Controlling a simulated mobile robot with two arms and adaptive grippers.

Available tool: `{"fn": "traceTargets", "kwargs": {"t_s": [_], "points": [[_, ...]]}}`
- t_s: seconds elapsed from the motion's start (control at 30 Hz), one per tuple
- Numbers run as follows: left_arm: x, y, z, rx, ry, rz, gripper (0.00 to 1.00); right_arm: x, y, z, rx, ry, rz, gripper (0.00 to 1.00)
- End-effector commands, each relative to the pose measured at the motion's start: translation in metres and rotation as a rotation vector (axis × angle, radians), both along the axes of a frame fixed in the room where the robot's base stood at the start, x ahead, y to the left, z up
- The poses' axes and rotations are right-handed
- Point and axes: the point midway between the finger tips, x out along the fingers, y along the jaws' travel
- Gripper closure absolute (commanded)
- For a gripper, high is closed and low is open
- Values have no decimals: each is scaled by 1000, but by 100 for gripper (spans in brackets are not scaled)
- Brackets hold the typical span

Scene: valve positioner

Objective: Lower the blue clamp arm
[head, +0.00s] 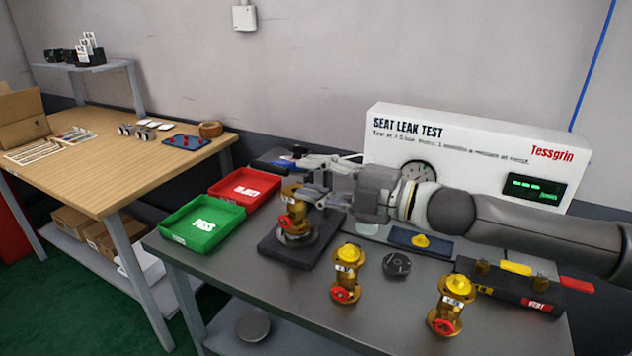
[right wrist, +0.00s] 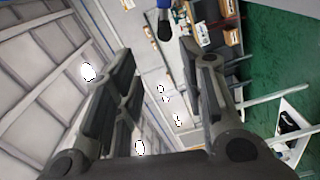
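The blue clamp arm (head: 271,166) shows at the back of the test stand, left of my right gripper; much of the clamp is hidden behind the gripper. In the right wrist view, a blue bar (right wrist: 163,4) with a black tip (right wrist: 164,29) is at the top, ahead of my fingertips and apart from them. My right gripper (head: 304,178) reaches in from the right above the stand, its fingers spread and empty; it also shows open in the right wrist view (right wrist: 157,55). A brass valve (head: 294,208) stands on the dark stand (head: 283,250) below the gripper. My left gripper is out of view.
A green PASS tray (head: 203,240) and a red tray (head: 247,203) lie left of the stand. Two brass valves (head: 346,270) (head: 446,303) stand at the front. The white SEAT LEAK TEST panel (head: 385,140) stands behind my right arm. A black box (head: 505,300) is at right.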

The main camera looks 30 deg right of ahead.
Motion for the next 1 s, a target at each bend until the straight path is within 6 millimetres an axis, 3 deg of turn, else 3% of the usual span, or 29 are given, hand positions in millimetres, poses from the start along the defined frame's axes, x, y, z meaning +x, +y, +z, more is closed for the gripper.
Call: {"fn": "traceTargets", "kwargs": {"t_s": [0.47,0.57,0.77,0.87,1.0], "points": [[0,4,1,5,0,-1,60,0,0,0,0,1,0,63],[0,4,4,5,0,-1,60,0,0,3,1,1,0,74],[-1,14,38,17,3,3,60,0,0,37,0,0,0,100],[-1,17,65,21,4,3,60,0,0,64,0,0,0,100],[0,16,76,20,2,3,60,20,-13,74,207,169,-85,100]]}}
